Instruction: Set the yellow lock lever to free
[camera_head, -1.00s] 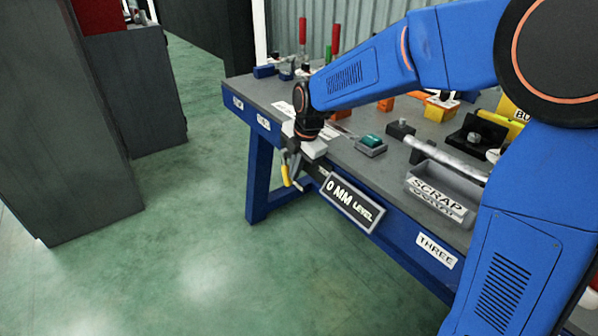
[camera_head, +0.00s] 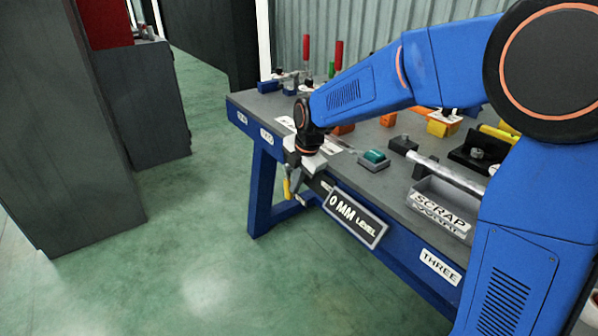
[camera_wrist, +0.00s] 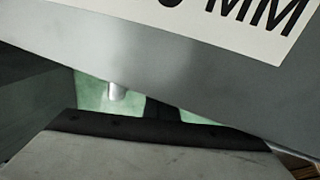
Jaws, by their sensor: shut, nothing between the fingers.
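The yellow lock lever (camera_head: 287,188) hangs at the front edge of the blue workbench, left of the "0 MM LEVEL" plate (camera_head: 355,216). It looks close to upright, with its upper part partly hidden by my gripper (camera_head: 294,176). My gripper points down from the end of the blue arm, right beside the lever. It is shut and empty. Whether it touches the lever cannot be told. In the wrist view, a grey surface with the "0 MM" label (camera_wrist: 255,28) fills the top, and a small metal peg end (camera_wrist: 117,91) shows below. The yellow lever is not visible there.
A dark cabinet (camera_head: 65,130) stands at left. Green floor (camera_head: 200,250) is open between cabinet and bench.

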